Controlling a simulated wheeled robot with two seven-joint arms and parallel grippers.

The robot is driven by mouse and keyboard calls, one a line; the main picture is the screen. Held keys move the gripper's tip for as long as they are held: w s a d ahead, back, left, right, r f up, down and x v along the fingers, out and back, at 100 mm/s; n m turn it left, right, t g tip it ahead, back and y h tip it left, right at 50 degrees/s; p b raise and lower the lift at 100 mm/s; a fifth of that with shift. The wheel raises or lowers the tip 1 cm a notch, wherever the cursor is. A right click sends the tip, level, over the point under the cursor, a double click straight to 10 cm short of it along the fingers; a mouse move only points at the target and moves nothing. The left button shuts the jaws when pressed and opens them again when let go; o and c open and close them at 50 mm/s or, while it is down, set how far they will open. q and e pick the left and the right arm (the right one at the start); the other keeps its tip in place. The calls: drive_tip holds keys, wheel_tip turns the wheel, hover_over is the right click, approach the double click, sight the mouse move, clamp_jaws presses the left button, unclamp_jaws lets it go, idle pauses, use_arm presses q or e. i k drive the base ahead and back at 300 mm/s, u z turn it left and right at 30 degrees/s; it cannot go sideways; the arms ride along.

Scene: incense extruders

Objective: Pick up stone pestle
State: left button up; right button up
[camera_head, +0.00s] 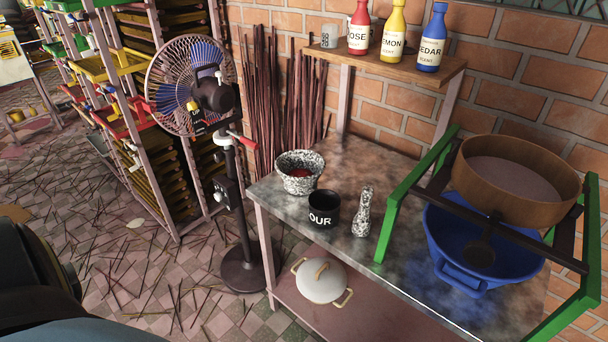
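The stone pestle (362,212) is speckled black and white. It stands upright on the metal table (330,250), right of a black cup marked "OUR" (322,210). A matching speckled mortar (299,174) with something dark red inside stands behind and to the left of the cup. Neither of my grippers shows in the head view, and nothing holds the pestle.
A green frame (407,205) carries a round wooden sieve (515,178) over a blue basin (484,248) at the right. Red, yellow and blue bottles (432,40) stand on a wall shelf (400,60) above. A standing fan (190,85) is left of the table. A lidded pot (321,280) sits below.

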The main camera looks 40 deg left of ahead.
sight(361, 226)
drive_tip(key=z, duration=1.8)
drive_tip(key=k, duration=0.9)
drive_tip(key=u, duration=1.15)
drive_tip(key=i, duration=0.5)
drive_tip(key=u, duration=0.05)
